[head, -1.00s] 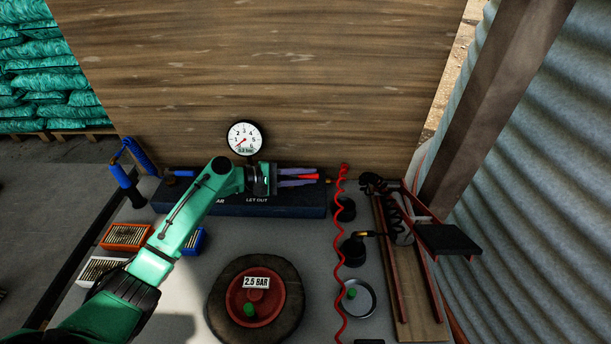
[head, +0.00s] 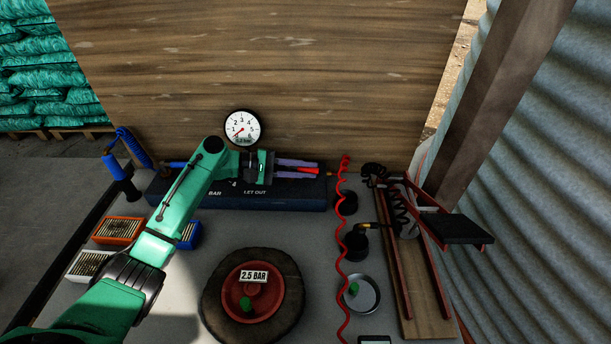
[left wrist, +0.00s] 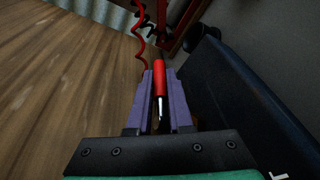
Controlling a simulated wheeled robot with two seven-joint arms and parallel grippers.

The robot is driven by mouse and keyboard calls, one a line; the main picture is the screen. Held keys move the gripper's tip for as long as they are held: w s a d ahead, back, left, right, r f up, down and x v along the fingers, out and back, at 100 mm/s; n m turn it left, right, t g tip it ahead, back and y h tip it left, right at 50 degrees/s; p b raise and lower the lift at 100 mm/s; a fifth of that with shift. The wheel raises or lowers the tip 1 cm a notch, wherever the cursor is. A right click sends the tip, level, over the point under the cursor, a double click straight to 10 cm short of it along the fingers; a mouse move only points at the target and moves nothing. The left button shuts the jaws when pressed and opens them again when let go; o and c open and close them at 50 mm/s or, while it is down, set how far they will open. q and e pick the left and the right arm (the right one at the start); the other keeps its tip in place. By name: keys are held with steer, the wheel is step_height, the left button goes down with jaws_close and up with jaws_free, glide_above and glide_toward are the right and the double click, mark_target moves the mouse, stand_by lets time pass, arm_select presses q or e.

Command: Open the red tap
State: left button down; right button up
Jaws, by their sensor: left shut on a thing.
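The red tap (head: 305,169) is a short red lever above the right part of the dark blue box (head: 303,197). In the left wrist view its red handle (left wrist: 159,76) lies lengthwise between the two purple fingers, with a pale metal tip towards the palm. My left gripper (head: 299,170) reaches in from the left and is shut on the red tap; it also shows in the left wrist view (left wrist: 160,85). My arm hides part of the box's front and lettering. My right gripper is not in view.
A round gauge (head: 242,127) stands behind the box, against the wooden board (head: 270,60). A red coiled hose (head: 341,250) runs just right of the box. A wheel marked 2.5 BAR (head: 214,310) and a metal dish (head: 374,303) lie in front. A foot pump (head: 415,300) stands at right.

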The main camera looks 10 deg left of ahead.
arm_select(q)
steer(key=shift+s+f+m+g+b, duration=0.1)
steer(key=shift+f+m+g+b, duration=0.25)
steer(key=shift+m+g, duration=0.05)
steer(key=shift+s+r+g, duration=0.15)
steer(key=shift+g, duration=0.15)
steer(key=shift+r, duration=0.1)
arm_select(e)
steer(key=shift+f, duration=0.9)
arm_select(q)
steer(key=c, duration=0.8)
jaws_free()
steer(key=shift+c, duration=0.2)
steer(key=shift+a, duration=0.1)
steer(key=b+v, duration=0.1)
steer(key=v, duration=1.3)
steer(key=shift+a+b, duration=0.25)
steer(key=shift+b, duration=0.1)
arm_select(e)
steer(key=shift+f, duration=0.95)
